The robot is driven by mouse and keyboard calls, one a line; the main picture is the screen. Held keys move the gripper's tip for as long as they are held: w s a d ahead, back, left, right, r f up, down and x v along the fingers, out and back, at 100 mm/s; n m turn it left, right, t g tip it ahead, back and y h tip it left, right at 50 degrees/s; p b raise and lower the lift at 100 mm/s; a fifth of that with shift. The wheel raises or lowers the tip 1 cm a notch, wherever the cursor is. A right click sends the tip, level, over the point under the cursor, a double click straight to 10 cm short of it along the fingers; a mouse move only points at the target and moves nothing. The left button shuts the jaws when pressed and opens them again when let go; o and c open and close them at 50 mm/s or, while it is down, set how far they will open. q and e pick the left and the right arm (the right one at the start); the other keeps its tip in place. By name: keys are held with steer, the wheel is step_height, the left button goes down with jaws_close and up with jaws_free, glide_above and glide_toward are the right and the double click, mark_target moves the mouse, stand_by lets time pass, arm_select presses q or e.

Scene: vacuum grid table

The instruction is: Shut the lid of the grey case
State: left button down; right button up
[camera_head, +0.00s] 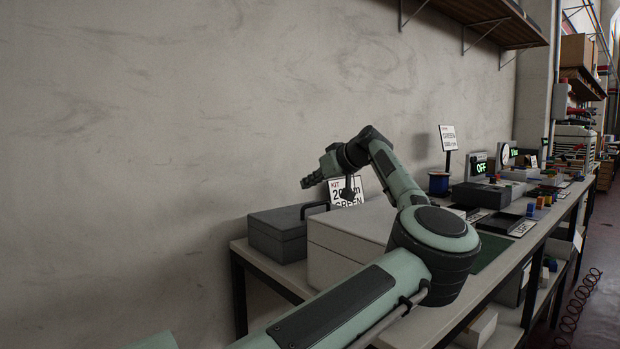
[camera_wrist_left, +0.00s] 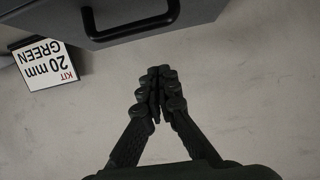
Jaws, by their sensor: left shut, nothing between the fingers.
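The grey case (camera_head: 277,237) is a dark grey box at the far left end of the bench, near the wall. Its lid looks down flat in the head view; I cannot tell whether it is fully shut. A black handle (camera_head: 314,207) stands up at its right side. In the left wrist view the case (camera_wrist_left: 205,10) and its handle (camera_wrist_left: 130,30) show at the top edge, upside down. My left gripper (camera_head: 305,183) is shut and empty, above the case and apart from it. Its closed fingertips (camera_wrist_left: 159,75) show against the pale wall. My right gripper is not in view.
A larger pale box (camera_head: 340,258) stands just right of the case, partly behind my arm. A "KIT 20 mm GREEN" sign (camera_head: 346,190) stands behind it. A shelf (camera_head: 490,20) hangs on the wall above. Bins and displays fill the bench further right.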

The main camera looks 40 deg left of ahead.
arm_select(q)
steer(key=shift+d+f, duration=0.35)
steer(key=shift+f, duration=0.1)
stand_by(0.3)
steer(key=v, duration=1.2)
